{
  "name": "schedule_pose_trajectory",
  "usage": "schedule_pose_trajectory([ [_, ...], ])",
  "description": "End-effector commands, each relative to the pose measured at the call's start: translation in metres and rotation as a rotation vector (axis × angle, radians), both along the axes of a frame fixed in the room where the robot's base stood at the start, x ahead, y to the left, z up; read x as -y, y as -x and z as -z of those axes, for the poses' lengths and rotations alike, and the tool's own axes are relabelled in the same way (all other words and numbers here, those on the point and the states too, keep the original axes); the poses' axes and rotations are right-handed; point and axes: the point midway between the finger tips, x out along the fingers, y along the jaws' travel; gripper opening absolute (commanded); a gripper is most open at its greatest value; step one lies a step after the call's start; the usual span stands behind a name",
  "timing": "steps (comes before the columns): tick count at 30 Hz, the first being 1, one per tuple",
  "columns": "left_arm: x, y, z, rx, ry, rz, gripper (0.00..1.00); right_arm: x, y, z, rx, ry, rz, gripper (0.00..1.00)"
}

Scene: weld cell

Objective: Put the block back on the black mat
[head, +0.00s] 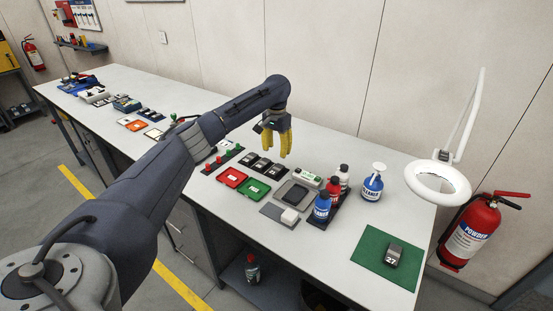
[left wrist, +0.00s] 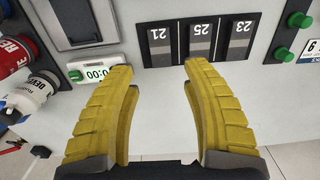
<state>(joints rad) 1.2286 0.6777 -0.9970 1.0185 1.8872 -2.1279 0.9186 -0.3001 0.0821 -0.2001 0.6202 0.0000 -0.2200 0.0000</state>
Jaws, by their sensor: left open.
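A dark grey block marked 27 (head: 391,257) sits on a green mat (head: 372,277) at the near right of the bench. A row of black pieces (head: 263,166) with numbers lies at mid-bench; in the left wrist view the row (left wrist: 198,42) reads 21, 25 and 23. A dark grey plate in a lighter frame (head: 291,194) lies right of the row. I cannot tell which of these is the black mat. My left gripper (head: 278,153) has yellow fingers, open and empty, above the bench by the numbered row. It also shows in the left wrist view (left wrist: 159,70). My right gripper is out of view.
Bottles (head: 331,193) stand between the left gripper and the green mat, with a cleaner bottle (head: 372,186) beyond. Red (head: 231,178) and green (head: 254,188) trays, a white timer (head: 307,178) and a white block (head: 289,216) are near. A magnifier lamp (head: 438,182) overhangs the right end.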

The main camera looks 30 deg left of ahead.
Motion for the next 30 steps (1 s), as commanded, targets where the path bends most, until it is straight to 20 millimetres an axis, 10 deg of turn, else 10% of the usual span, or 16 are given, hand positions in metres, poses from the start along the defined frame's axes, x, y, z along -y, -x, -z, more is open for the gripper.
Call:
schedule_pose_trajectory([
  [30,0.000,0.000,-0.029,0.000,0.000,0.000,0.48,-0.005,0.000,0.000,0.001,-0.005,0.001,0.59],
])
